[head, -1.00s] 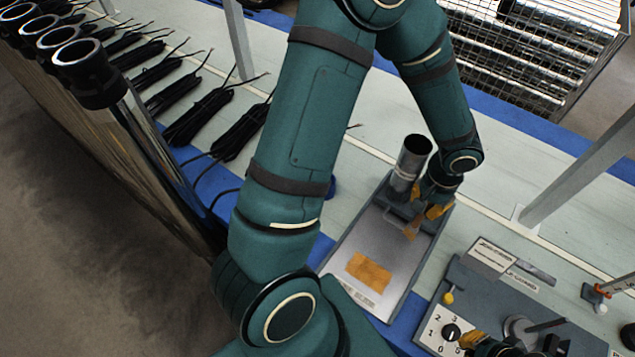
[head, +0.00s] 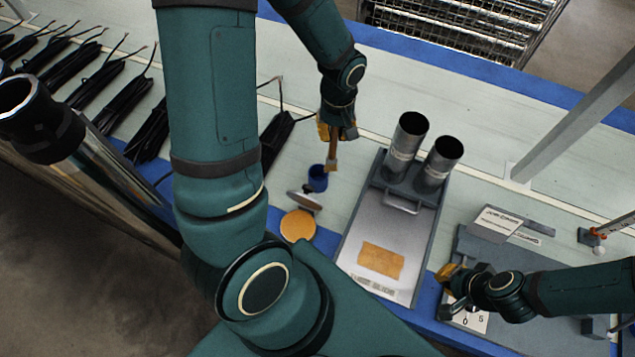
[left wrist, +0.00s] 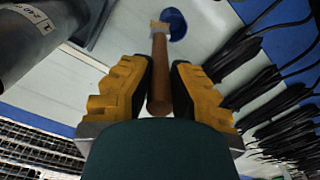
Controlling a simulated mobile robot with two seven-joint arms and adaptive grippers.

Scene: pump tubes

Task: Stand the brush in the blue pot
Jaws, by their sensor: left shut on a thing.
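My left gripper (head: 337,130) is shut on the brown wooden handle of the brush (head: 333,152). The brush hangs roughly upright, head down, close to the blue pot (head: 318,179). In the head view the brush head overlaps the pot's upper right edge. In the left wrist view the brush handle (left wrist: 160,75) lies between the yellow fingers (left wrist: 158,88), and its head partly covers the blue pot (left wrist: 175,24). How far the head is above the rim cannot be told. My right gripper (head: 450,283) is at the control box; its fingers are not clear.
An orange disc (head: 298,226) and a grey tool (head: 304,201) lie in front of the pot. Black cable bundles (head: 120,90) lie to the left.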

